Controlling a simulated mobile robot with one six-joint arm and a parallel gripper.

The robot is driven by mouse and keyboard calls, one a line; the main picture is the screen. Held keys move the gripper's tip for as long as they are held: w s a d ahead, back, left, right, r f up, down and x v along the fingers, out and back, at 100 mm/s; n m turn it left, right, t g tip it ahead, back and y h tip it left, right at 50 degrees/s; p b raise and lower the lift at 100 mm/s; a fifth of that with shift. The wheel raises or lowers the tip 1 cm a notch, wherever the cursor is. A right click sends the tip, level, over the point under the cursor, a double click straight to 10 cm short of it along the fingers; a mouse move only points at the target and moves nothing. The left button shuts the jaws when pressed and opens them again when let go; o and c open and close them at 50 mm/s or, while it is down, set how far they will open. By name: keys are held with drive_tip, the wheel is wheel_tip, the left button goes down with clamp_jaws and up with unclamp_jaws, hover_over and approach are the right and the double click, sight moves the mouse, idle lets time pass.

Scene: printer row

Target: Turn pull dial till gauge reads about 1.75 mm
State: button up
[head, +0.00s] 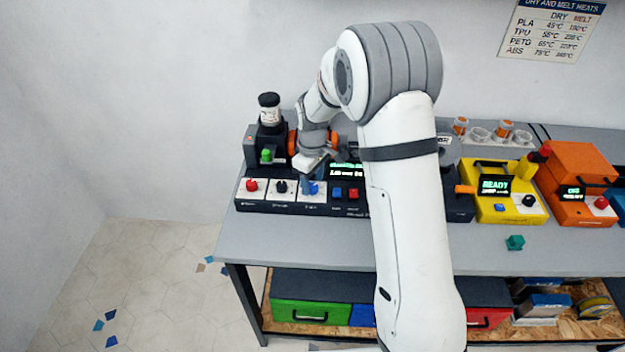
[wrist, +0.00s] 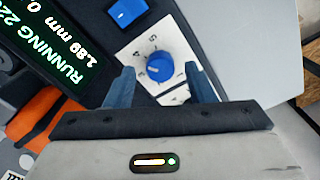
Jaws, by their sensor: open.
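The blue dial (wrist: 158,66) shows in the wrist view on a white scale plate with printed numbers. It also shows in the head view (head: 317,188) as the rightmost of three dials on the black machine's front. My gripper (wrist: 160,84) is open, with one blue finger on each side of the dial and gaps between. In the head view my gripper (head: 311,181) is just above the dial, partly covering it. The display (wrist: 62,52) shows green "RUNNING" and white "1.89 mm" in the wrist view; its right part is cut off.
A red dial (head: 252,186) and a black dial (head: 281,187) sit left of the blue one. A blue button (wrist: 125,13) is close by. A yellow machine (head: 505,190) and an orange machine (head: 575,165) stand further right. A teal knob-like piece (head: 515,242) lies on the bench.

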drive_tip(key=shift+f, duration=0.45)
drive_tip(key=shift+c, duration=0.4)
drive_tip(key=c, duration=0.9)
